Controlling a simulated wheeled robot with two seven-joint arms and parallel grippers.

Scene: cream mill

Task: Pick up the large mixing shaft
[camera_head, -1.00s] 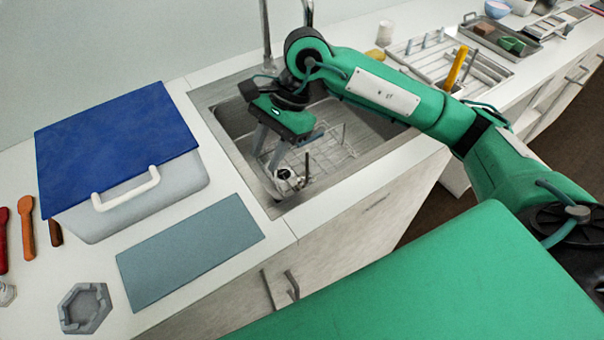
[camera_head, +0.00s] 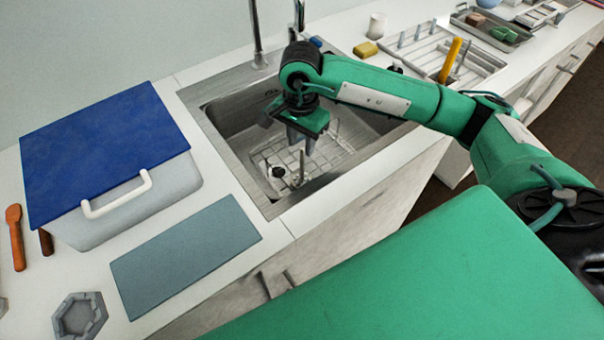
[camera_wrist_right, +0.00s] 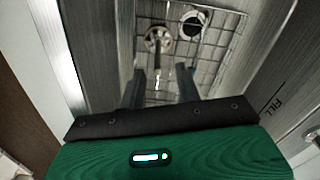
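An upright metal shaft (camera_head: 302,164) with a round foot stands on the wire rack in the sink, probably the large mixing shaft; I cannot judge its size for sure. In the right wrist view its round metal foot (camera_wrist_right: 157,38) lies beyond the fingers, and its thin post points back between them. My right gripper (camera_head: 301,144) hangs over the sink, fingers pointing down. The wrist view shows its fingers (camera_wrist_right: 160,88) apart, with nothing clamped. A round white part with a dark centre (camera_head: 277,172) sits beside the shaft. My left gripper is not in view.
The steel sink (camera_head: 232,152) has raised walls around the wire rack (camera_head: 337,158). Another thin upright rod (camera_head: 336,128) stands behind the gripper. A blue-lidded box (camera_head: 105,150) and a grey-blue mat (camera_head: 185,255) are on the left counter. A drying rack (camera_head: 425,55) is at the right.

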